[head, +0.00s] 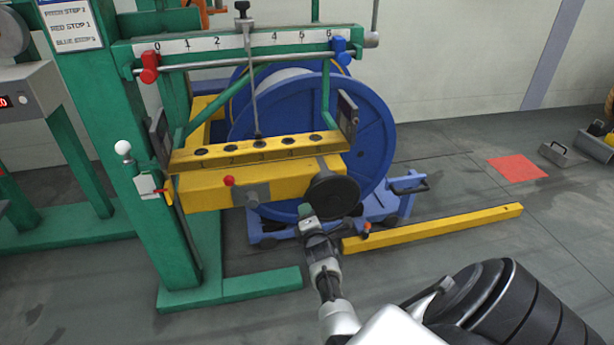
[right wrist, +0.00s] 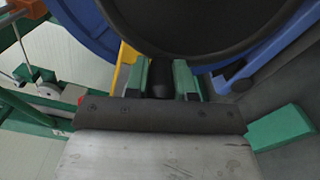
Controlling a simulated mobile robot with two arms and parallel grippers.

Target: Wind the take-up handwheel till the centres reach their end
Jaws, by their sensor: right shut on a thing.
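The take-up handwheel (head: 333,194) is a dark round disc at the right end of the yellow beam (head: 205,190). My right gripper (head: 306,212) is at the wheel's lower left edge. In the right wrist view, the gripper's fingers (right wrist: 162,82) are closed on a short dark handle (right wrist: 160,72) below the large dark rim of the handwheel (right wrist: 195,25). A blue reel (head: 372,125) stands behind the beam. I cannot clearly make out the centres or whether they touch the reel. My left gripper is not in view.
A green frame (head: 92,120) carries a numbered scale (head: 205,44), with a red stop (head: 149,68) and a blue stop (head: 341,46) on the bar below. A yellow bar (head: 435,229) lies on the floor at right. Open floor extends beyond it, with a red patch (head: 516,168).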

